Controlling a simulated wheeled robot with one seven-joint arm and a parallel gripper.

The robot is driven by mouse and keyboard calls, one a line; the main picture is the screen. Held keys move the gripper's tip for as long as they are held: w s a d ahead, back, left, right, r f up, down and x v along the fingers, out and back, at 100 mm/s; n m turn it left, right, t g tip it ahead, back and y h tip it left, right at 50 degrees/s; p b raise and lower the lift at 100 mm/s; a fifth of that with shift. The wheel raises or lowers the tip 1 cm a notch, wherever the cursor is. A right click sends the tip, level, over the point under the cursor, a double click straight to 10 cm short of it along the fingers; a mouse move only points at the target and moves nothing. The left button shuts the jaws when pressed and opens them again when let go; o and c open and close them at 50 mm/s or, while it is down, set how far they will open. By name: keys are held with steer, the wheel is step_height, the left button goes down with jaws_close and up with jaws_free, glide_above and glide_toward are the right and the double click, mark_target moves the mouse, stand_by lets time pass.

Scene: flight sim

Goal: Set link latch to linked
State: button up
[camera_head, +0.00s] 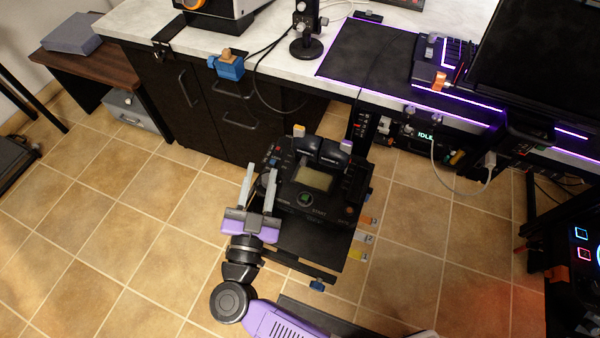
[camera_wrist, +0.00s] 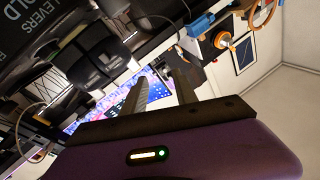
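A black control console (camera_head: 325,208) with a small display (camera_head: 314,178) and a green button (camera_head: 306,199) stands low in front of the counter. Two dark levers (camera_head: 322,152) rise side by side at its far edge, with a tan cap and a purple cap near them. I cannot make out which part is the link latch or its setting. My gripper (camera_head: 261,168) is at the console's left side, fingers apart, with nothing between them. In the wrist view, two black lever grips (camera_wrist: 98,58) and a panel lettered "LEVERS" and "HOLD" show close at upper left.
A counter (camera_head: 280,45) with black drawers stands behind the console. A desk with a purple-lit mat (camera_head: 365,55) and dark monitor (camera_head: 540,60) is at upper right. A black rack with lit buttons (camera_head: 580,255) is at far right. Tiled floor (camera_head: 130,240) is clear at left.

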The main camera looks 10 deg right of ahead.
mark_target(302, 164)
steer(key=s+d+f+n+g+h, duration=0.1)
steer(key=s+d+f+g+h, duration=0.25)
steer(key=d+f, duration=0.2)
steer(key=shift+y, duration=0.35)
steer(key=shift+w+a+b+x, duration=0.2)
steer(key=shift+b+x, duration=0.1)
steer(key=shift+x, duration=1.75)
steer(key=shift+w+a+b+x, duration=0.15)
steer(key=shift+b+x, duration=0.15)
steer(key=shift+x, duration=1.75)
steer(key=shift+s+f, duration=0.1)
steer(key=shift+f, duration=0.05)
jaws_close()
